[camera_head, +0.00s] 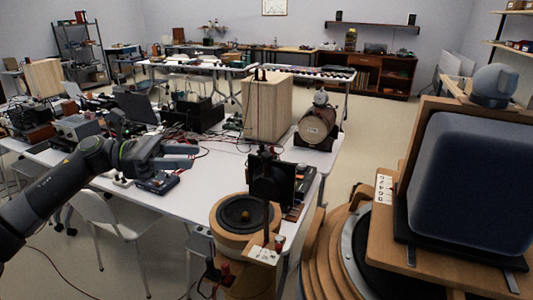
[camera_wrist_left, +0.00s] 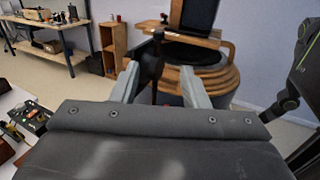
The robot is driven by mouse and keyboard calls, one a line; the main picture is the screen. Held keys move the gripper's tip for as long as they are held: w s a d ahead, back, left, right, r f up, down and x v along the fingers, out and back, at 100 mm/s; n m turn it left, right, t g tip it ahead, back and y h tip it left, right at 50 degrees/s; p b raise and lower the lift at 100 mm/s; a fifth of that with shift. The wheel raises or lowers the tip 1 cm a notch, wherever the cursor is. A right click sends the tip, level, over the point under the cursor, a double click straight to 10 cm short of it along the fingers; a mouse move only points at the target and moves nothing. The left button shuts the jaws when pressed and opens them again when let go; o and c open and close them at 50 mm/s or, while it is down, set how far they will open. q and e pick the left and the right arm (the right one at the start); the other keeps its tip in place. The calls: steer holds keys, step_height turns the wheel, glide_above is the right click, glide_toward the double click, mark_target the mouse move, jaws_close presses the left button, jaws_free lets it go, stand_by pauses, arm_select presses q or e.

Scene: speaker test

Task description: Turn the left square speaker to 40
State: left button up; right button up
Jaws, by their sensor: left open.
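My left gripper (camera_head: 188,155) reaches in from the left above the white table and is open with nothing between its fingers. In the left wrist view its two pale fingers (camera_wrist_left: 160,78) stand apart. A dark upright part (camera_wrist_left: 151,62) shows between them, with a gap I cannot judge. In the head view a small dark square unit (camera_head: 271,180) stands right of the gripper, by a round wooden speaker (camera_head: 232,233). A large square speaker with a dark blue front (camera_head: 472,180) stands at the right. I cannot tell which is the left square speaker, and no dial reading is legible.
The white table (camera_head: 220,160) carries a wooden box (camera_head: 268,105), a barrel-shaped speaker (camera_head: 315,127) and a small device (camera_head: 157,182) under the gripper. Cables and equipment crowd its left part. A white chair (camera_head: 118,228) stands in front. Floor shows right of the table.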

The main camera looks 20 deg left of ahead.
mark_target(266, 153)
arm_select(q)
steer(key=p+x, duration=0.6)
steer(key=x, duration=0.9)
steer(key=shift+w+d+r+p, duration=0.1)
steer(key=shift+w+d+p, duration=0.15)
steer(key=shift+p, duration=0.15)
steer(key=shift+x, duration=0.8)
steer(key=shift+f, duration=0.2)
steer(key=shift+c, duration=0.3)
